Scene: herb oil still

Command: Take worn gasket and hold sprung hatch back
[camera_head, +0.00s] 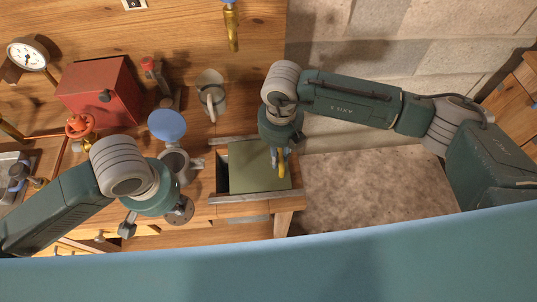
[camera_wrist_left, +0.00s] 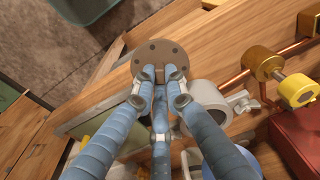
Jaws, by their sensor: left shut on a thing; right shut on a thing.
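The worn gasket, a round grey-brown disc with small holes around its rim (camera_head: 180,211), is in my left gripper; in the left wrist view the gasket (camera_wrist_left: 160,52) sits at the fingertips. My left gripper (camera_wrist_left: 165,74) is shut on its edge; in the head view my wrist hides most of the fingers. The sprung hatch appears to be the olive-green panel (camera_head: 252,165) in a wooden box on the right side of the bench. My right gripper (camera_head: 283,165) is shut on its yellow handle at the panel's right side; the exact contact is partly hidden.
The wooden box rim (camera_head: 250,197) shows a dark gap left of the panel. Near my left gripper are a grey cylinder with a wing nut (camera_wrist_left: 210,96) and a blue disc (camera_head: 167,125). A red box (camera_head: 100,92), pressure gauge (camera_head: 27,56) and grey mug (camera_head: 210,92) stand behind.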

